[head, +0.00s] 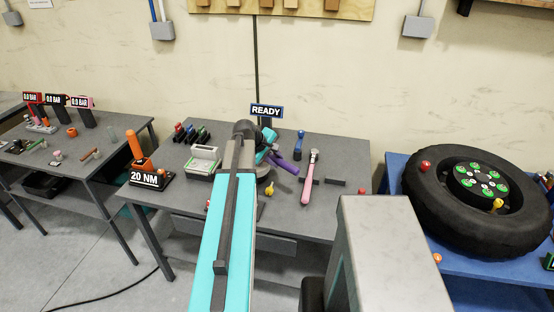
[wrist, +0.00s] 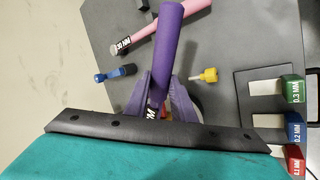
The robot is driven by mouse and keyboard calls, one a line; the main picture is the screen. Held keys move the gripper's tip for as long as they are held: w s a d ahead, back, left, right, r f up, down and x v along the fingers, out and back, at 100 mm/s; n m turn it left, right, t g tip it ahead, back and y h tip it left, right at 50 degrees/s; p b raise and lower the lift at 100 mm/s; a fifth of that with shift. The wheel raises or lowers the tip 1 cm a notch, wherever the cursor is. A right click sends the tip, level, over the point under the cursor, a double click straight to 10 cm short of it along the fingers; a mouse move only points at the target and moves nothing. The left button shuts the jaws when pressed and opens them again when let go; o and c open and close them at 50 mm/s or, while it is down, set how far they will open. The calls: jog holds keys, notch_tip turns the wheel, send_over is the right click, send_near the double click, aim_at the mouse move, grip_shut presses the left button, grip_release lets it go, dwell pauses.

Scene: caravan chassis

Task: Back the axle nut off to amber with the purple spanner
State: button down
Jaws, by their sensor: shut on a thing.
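The purple spanner (head: 286,164) slants out to the right of my gripper (head: 266,155) over the grey middle bench. In the wrist view its purple shaft (wrist: 167,50) runs upward from between the jaws, with white lettering near its lower end. My gripper (wrist: 163,98) is shut on the spanner. The spanner's working end is hidden. A dark sign reading READY (head: 266,111) stands behind my gripper. I cannot make out the axle nut in either view, and no amber light shows.
A pink-handled tool (head: 311,178), a blue-handled tool (head: 299,145) and a yellow-handled tool (head: 269,190) lie near my gripper. A 20 NM sign (head: 145,179) stands at the left. Feeler blocks (wrist: 294,127) sit at the wrist view's right. A tyred wheel (head: 430,200) lies on the blue bench.

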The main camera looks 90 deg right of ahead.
jog(key=shift+r, duration=0.15)
jog(key=shift+r+p, duration=1.05)
jog(key=shift+r, duration=0.65)
